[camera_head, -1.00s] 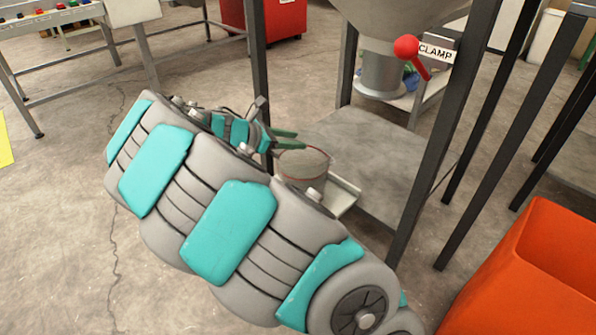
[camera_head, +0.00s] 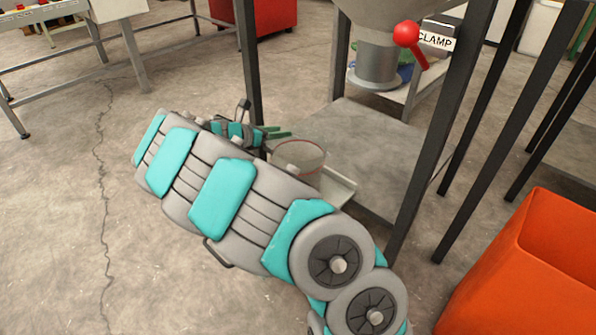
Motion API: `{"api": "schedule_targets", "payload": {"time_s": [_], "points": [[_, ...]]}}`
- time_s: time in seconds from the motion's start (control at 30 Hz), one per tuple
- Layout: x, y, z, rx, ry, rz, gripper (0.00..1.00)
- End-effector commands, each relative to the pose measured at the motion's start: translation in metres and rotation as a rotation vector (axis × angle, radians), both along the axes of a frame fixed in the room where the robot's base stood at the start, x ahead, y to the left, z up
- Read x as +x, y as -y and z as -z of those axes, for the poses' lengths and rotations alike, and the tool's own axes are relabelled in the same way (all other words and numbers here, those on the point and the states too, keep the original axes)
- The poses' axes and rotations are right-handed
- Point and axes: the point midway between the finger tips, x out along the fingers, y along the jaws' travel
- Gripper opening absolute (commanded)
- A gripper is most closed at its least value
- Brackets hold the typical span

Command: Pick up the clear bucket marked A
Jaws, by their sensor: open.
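A clear bucket (camera_head: 308,160) with a thin reddish rim stands on a small pale ledge at the near edge of a grey metal platform, below the hopper. Its lower part is hidden behind my arm, and no letter A can be made out. My gripper (camera_head: 275,132) is at the far end of my arm, just left of and behind the bucket rim. Its green fingers point right and are apart. Whether they touch the bucket cannot be told.
A hopper spout (camera_head: 376,66) hangs above the platform (camera_head: 362,150), with a red-knobbed lever (camera_head: 407,35) labelled CLAMP. Dark frame posts (camera_head: 440,130) stand around it. An orange bin (camera_head: 535,265) is at lower right. The floor at left is clear.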

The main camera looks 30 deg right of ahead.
Motion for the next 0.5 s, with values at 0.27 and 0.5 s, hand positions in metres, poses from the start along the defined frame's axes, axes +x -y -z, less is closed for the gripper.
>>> {"api": "schedule_targets", "payload": {"time_s": [0.27, 0.5], "points": [[0.0023, 0.0056, 0.0020, 0.001, 0.002, -0.001, 0.44], [0.0024, 0.0053, 0.0018, 0.001, 0.002, -0.001, 0.23]]}}
